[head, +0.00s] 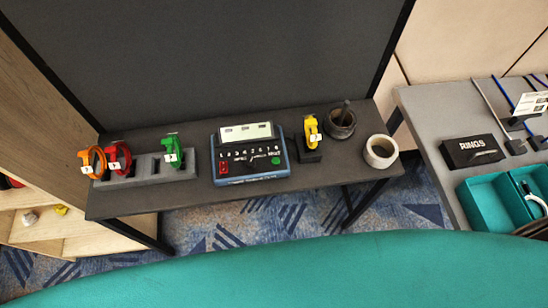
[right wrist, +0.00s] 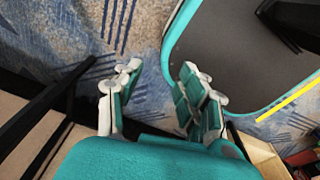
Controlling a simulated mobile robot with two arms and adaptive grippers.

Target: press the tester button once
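The tester (head: 250,155) is a blue and black box on the narrow dark table (head: 205,200) in the head view. It has a pale display on top, a row of number markings, a red button (head: 224,168) at the left and a green button (head: 276,161) at the lower right. Neither gripper shows in the head view. My right gripper (right wrist: 160,82) shows in the right wrist view, with its two teal and grey fingers apart and nothing between them. It is over patterned carpet, and the tester is not seen there.
Orange, red and green ring-like items stand in a grey holder (head: 125,180) left of the tester. A yellow one (head: 311,128) stands on a black block at its right, near a dark pot (head: 341,122) and a grey ring-shaped cup (head: 380,150). Another table (head: 425,115) is at the right.

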